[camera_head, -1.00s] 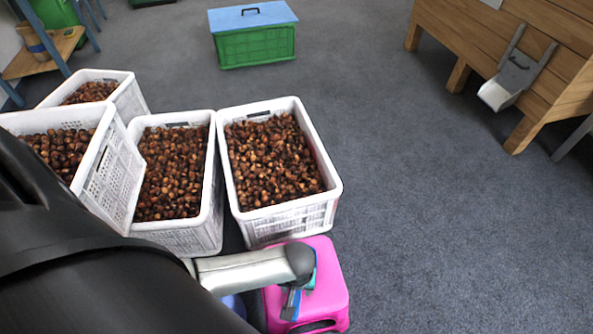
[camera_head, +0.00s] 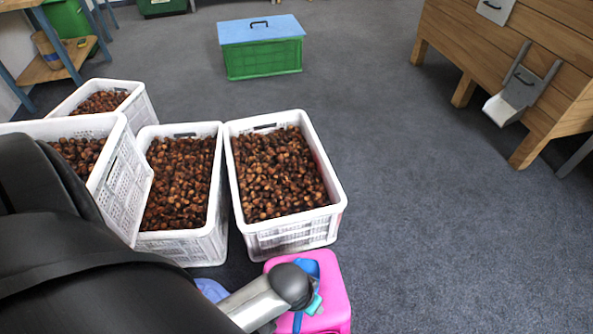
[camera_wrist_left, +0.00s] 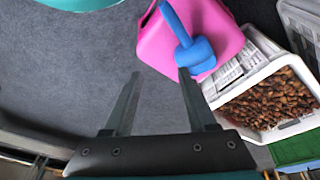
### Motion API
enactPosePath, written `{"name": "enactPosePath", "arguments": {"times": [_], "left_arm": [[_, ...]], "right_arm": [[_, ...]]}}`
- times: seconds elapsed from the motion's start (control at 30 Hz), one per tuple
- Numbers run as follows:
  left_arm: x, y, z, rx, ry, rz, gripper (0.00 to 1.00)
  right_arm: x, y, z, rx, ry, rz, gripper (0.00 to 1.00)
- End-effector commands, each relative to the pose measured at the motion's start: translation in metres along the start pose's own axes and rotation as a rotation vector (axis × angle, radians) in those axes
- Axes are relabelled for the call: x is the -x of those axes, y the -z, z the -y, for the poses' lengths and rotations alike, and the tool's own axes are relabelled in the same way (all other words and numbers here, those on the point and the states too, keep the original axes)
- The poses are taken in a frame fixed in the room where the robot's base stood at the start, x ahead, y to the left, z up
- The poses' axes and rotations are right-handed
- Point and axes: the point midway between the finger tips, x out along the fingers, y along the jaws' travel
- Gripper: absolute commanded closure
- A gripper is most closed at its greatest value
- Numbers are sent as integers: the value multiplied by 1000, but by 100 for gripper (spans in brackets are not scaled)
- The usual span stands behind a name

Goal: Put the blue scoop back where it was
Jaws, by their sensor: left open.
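The blue scoop (camera_wrist_left: 195,55) lies on the pink box (camera_wrist_left: 222,35) in the left wrist view, with its handle toward the top edge. In the head view, part of the scoop (camera_head: 309,267) shows on the pink box (camera_head: 337,292), partly hidden behind my left arm. My left gripper (camera_wrist_left: 158,80) is open. One fingertip is close to the scoop, and the other is off to the left over the floor; I cannot tell whether the near fingertip touches the scoop. Nothing shows between the fingers. In the head view, my left gripper (camera_head: 308,308) is over the pink box. My right gripper is not in view.
White crates of chestnuts stand behind and left of the pink box, the closest being this crate (camera_head: 262,238). A green box with a blue lid (camera_head: 262,60) stands farther back. A wooden machine with a metal chute (camera_head: 522,88) is at right. The floor between is clear.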

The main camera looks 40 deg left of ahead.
Motion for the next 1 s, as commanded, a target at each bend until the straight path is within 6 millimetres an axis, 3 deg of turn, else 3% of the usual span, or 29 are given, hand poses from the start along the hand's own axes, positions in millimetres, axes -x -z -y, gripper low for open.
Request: {"name": "enactPosePath", "arguments": {"times": [0.3, 0.8, 0.9, 1.0], "left_arm": [[21, -6, 23, -165, 57, -52, 43], [22, -6, 24, -171, 59, -52, 43], [22, -6, 24, -171, 58, -52, 50], [22, -6, 24, -171, 58, -52, 50]], "right_arm": [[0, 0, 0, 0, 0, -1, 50], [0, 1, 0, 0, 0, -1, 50], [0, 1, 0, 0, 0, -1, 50], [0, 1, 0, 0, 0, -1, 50]]}}
